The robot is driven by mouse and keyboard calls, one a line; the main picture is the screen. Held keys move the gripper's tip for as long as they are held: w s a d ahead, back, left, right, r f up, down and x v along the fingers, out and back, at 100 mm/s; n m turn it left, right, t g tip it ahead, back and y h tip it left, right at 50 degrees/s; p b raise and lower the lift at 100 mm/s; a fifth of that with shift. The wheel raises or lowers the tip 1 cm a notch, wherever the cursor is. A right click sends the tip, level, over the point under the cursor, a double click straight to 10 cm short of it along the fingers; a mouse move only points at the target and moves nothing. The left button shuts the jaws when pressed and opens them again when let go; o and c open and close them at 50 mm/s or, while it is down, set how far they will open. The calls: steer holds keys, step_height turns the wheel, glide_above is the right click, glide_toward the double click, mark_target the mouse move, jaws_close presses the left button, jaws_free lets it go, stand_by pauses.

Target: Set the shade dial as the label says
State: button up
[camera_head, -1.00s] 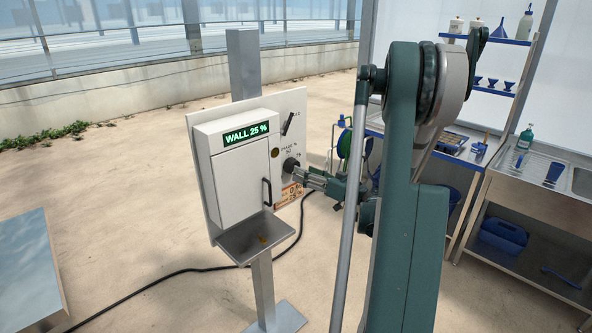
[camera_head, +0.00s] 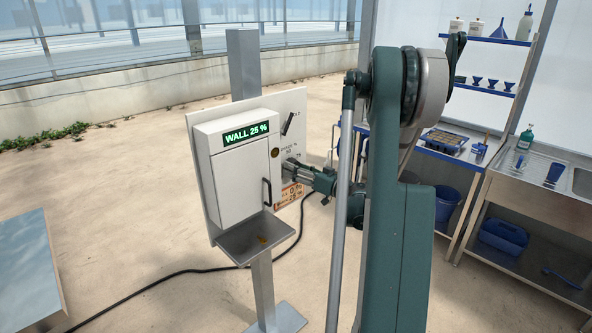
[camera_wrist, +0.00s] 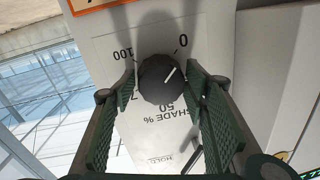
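The shade dial, a round black knob with a white pointer line (camera_wrist: 158,91), is on the white panel (camera_wrist: 105,30) in the wrist view. Its scale shows 0, 50, 100 and part of a 7; the 25 mark is hidden. The pointer aims up and right, near 0 and slightly round from it. My gripper (camera_wrist: 162,72) is open, its green pads on both sides of the knob with little gap. In the head view my gripper (camera_head: 288,167) is at the panel and covers the dial. An orange label (camera_head: 291,194) sits below it, too small to read surely.
The white box (camera_head: 238,180) beside the dial has a green display (camera_head: 252,132) reading WALL 25 % and a door handle (camera_head: 267,192). A black lever (camera_head: 287,123) is above the dial. A grey tray (camera_head: 256,240) juts out below. Shelves and a sink bench (camera_head: 540,200) stand right.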

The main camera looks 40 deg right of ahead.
steer(key=c, duration=0.5)
steer(key=shift+o, duration=0.2)
steer(key=shift+f+m+b, duration=0.1)
steer(key=shift+m+b, duration=0.25)
steer(key=shift+m, duration=0.15)
steer(key=shift+a+m+t+h+b, duration=0.2)
steer(key=shift+m+b, duration=0.85)
steer(key=shift+m, duration=2.15)
steer(key=shift+m+t+h+b, duration=0.3)
steer(key=shift+m+b, duration=0.7)
steer(key=shift+m, duration=2.2)
steer(key=o, duration=0.9)
